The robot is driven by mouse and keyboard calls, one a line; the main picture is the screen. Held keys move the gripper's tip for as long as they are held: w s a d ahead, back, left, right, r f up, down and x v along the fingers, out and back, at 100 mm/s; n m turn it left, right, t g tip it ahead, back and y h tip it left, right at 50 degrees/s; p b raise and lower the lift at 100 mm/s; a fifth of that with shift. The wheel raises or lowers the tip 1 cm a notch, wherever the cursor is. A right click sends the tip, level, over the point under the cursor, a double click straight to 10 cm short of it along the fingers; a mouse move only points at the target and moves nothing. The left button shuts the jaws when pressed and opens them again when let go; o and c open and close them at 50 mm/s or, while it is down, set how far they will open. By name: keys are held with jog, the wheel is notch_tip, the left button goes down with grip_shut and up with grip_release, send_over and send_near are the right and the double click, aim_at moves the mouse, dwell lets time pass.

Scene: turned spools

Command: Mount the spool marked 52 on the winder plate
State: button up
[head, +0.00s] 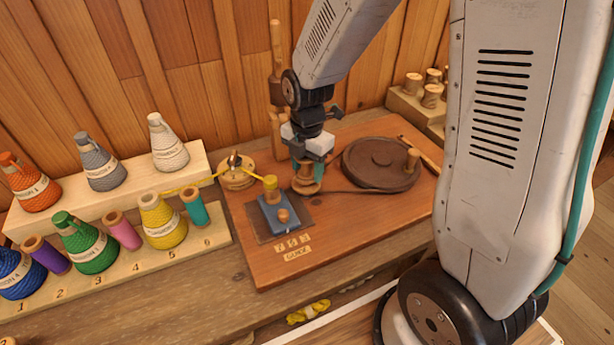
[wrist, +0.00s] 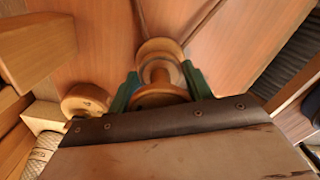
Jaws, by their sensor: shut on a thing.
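My gripper (head: 307,165) has green fingers and is shut on a pale wooden spool (head: 308,187) at the middle of the red-brown board. In the wrist view the fingers (wrist: 160,88) sit on either side of the spool (wrist: 159,97), with a round wooden disc (wrist: 157,46) beyond it. A belt runs from this spot to the large dark wheel. The winder plate is mostly hidden beneath the spool, and I cannot tell whether the two touch. No number is readable on the held spool.
The dark wheel (head: 381,164) with a wooden knob lies right of my gripper. A blue block (head: 280,217) and a yellow-threaded wooden guide (head: 237,172) stand left. Several thread cones and small spools fill the stepped rack (head: 190,240). More wooden spools (head: 431,95) stand at back right.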

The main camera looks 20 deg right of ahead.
jog(key=shift+f, duration=0.15)
jog(key=shift+f, duration=0.15)
jog(key=shift+f, duration=0.55)
dwell(1.2)
jog(key=o, duration=0.7)
jog(key=shift+r, duration=5.45)
